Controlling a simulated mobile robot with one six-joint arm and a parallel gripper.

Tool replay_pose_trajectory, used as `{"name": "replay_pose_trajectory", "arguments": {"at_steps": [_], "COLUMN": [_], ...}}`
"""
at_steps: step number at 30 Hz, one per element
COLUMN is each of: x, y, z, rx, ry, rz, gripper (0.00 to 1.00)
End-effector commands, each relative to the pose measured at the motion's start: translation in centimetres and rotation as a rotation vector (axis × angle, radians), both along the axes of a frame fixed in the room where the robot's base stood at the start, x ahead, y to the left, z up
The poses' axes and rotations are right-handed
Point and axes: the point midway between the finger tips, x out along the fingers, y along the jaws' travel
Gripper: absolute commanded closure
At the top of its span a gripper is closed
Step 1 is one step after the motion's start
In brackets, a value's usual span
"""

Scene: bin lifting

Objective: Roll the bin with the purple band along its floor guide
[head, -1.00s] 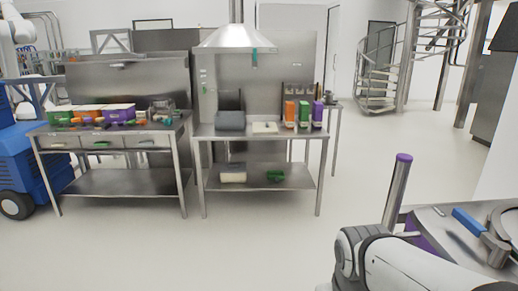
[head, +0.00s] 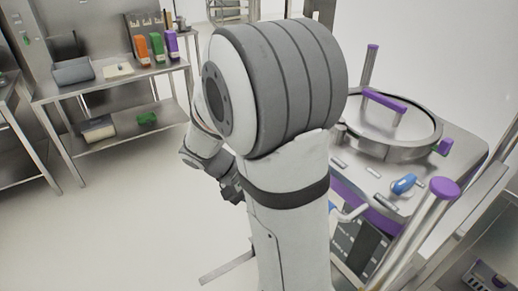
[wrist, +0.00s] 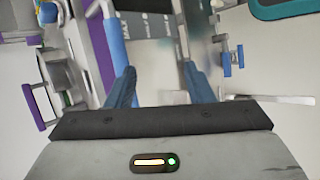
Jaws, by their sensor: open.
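The bin with the purple band (head: 375,215) stands at the right of the head view, partly hidden by my arm. It has a steel top, a round lid with a purple handle (head: 385,100) and purple-capped posts. A pale bar handle (head: 348,213) sticks out near its front side. In the wrist view, my gripper (wrist: 159,72) is open, its two bluish fingers apart with nothing held between them. A blue bar (wrist: 114,45) lies just beyond the left finger, beside a purple strip (wrist: 98,50). Whether they touch is unclear. The floor guide is not clearly seen.
A steel bench (head: 110,80) with orange, green and purple cartons stands at upper left of the head view. Steel equipment (head: 490,260) stands close at lower right.

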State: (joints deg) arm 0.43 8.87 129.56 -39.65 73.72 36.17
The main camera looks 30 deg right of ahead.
Motion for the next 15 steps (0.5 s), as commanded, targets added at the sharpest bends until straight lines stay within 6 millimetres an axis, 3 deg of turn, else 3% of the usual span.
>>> {"name": "replay_pose_trajectory", "arguments": {"at_steps": [6,15], "x": [4.3,8.0], "y": [-4.2,-6.5], "z": [-1.4,-2.8], "rx": [-0.35,-0.609], "ry": [0.09,0.08], "rz": [0.006,0.065], "gripper": [0.52,0.52]}}
